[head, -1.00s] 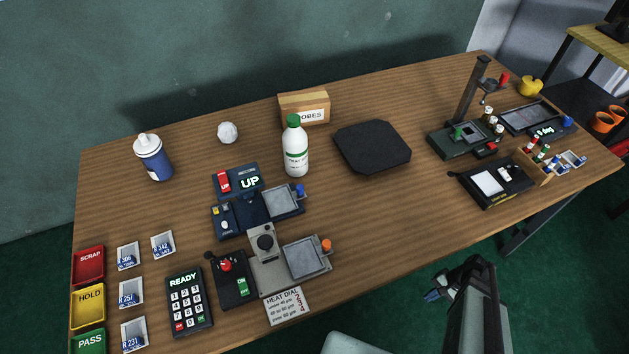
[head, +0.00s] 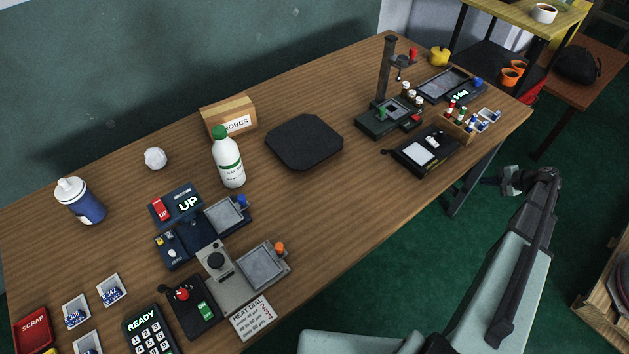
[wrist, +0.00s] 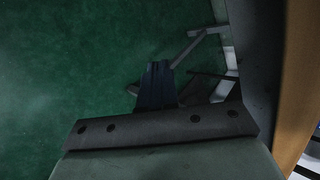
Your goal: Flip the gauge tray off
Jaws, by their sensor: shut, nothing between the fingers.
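I cannot tell for certain which unit is the gauge tray. A dark tray unit (head: 445,85) with a small lit display and blue knob lies at the far right end. My gripper (head: 488,182) is shut and empty, off the table's front right edge; its fingers also show in the wrist view (wrist: 155,80).
A white bottle (head: 228,157), a black pad (head: 304,141) and a cardboard box (head: 229,115) stand mid-table. A stand (head: 386,90), a black flat device (head: 424,150) and a vial rack (head: 460,125) crowd the right end. Bare wood lies along the front middle.

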